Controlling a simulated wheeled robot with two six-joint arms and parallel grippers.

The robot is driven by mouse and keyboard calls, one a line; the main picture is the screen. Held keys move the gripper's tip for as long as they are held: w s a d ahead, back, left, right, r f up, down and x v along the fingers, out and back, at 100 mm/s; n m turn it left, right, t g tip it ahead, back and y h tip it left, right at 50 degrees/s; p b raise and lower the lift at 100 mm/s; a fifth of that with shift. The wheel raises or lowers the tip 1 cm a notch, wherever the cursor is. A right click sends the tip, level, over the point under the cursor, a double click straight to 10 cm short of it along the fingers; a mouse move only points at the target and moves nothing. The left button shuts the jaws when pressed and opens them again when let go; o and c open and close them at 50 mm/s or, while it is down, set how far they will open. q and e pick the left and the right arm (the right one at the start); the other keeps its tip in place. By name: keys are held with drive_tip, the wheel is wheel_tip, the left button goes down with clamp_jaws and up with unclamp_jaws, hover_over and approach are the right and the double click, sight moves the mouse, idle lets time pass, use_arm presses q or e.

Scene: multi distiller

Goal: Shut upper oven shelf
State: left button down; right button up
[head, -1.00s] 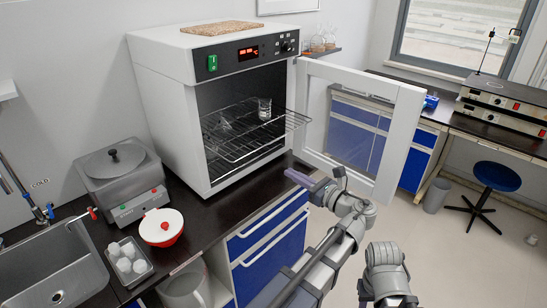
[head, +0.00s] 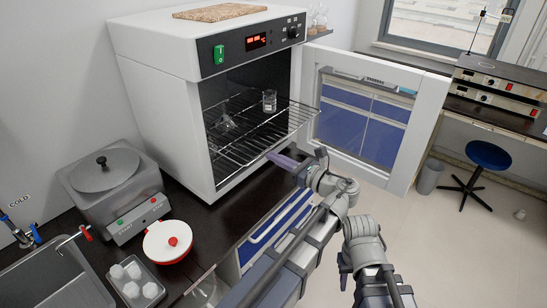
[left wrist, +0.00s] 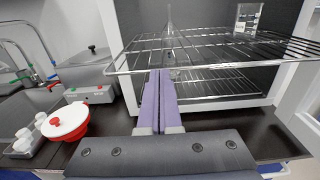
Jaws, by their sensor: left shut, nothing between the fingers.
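The upper oven shelf (head: 245,150) is a wire rack sticking out of the front of the white oven (head: 160,75). A glass beaker (head: 270,101) and a clear conical flask (head: 226,122) stand on it. In the left wrist view the shelf's front bar (left wrist: 215,66) crosses just beyond my fingertips, and a lower rack (left wrist: 215,88) shows beneath it. My left gripper (head: 276,157) has purple fingers, shut and empty, close to the shelf's front edge; I cannot tell whether they touch. My right arm's end (head: 345,268) is low at the right; its fingers are not clear.
The oven door (head: 420,130) stands wide open to the right. A grey water bath (head: 110,185), a red-and-white pot (head: 168,243) and a tray of white-capped items (head: 135,283) sit on the dark counter to the left. A blue stool (head: 487,155) stands on the floor at the right.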

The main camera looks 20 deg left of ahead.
sight(233, 136)
use_arm(q)
drive_tip(key=shift+w+a, duration=0.1)
drive_tip(key=shift+a, duration=0.2)
drive_tip(key=x, duration=1.6)
drive_tip(key=shift+a, duration=0.2)
drive_tip(key=shift+w+a+r, duration=0.1)
drive_tip(key=shift+w+a, duration=0.05)
